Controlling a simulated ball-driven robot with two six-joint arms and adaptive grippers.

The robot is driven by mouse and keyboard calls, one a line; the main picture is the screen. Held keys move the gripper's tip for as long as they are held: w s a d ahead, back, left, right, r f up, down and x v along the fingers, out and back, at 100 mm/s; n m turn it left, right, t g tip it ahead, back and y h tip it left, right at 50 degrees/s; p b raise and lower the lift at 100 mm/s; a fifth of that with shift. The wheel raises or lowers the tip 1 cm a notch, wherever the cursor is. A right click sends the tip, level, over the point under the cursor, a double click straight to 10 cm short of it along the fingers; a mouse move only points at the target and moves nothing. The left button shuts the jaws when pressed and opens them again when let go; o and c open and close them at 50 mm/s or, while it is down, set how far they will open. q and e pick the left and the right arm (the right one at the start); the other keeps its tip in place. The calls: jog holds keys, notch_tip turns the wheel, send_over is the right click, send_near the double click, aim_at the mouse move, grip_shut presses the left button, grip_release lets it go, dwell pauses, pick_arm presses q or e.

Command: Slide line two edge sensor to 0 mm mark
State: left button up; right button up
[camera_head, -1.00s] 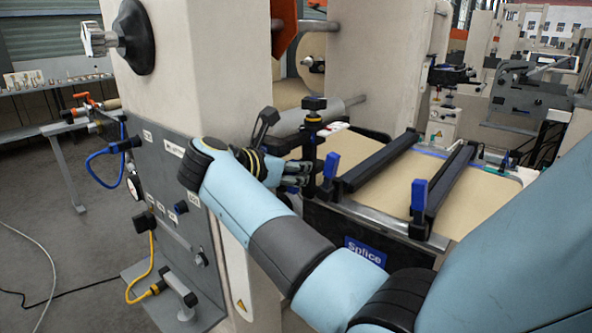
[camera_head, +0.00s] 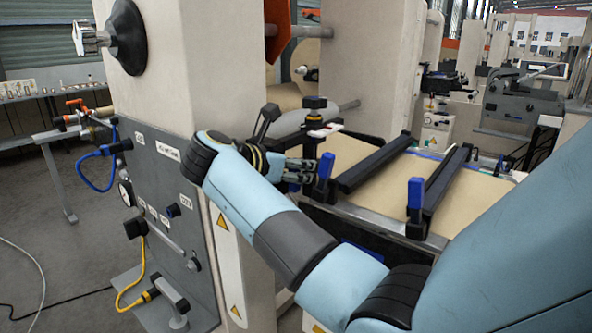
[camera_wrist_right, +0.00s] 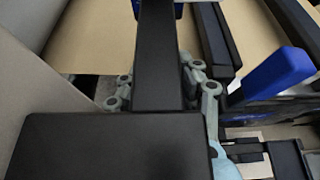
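The edge sensor appears to be the dark upright unit with a round black knob (camera_head: 315,103), beside the web at the machine's front. A small white and red plate (camera_head: 325,130) shows at it; no scale marks are readable. My right gripper (camera_head: 302,170) is at the sensor's lower part, left of a blue clamp handle. In the right wrist view, the finger linkages of my right gripper (camera_wrist_right: 160,92) lie on both sides of a black bar (camera_wrist_right: 160,50). Whether they press on it is hidden by a black block in front. My left gripper is out of view.
Two black clamp bars with blue handles (camera_head: 415,193) cross the brown web (camera_head: 385,195) right of my gripper. The front panel (camera_head: 160,190) with a blue hose and yellow cable is at left. A machine column (camera_head: 185,70) stands behind my arm.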

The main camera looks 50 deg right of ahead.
aim_at(309, 125)
jog(key=shift+o, duration=0.6)
notch_tip(309, 125, up, 10)
jog(key=shift+f, duration=0.1)
dwell(0.5)
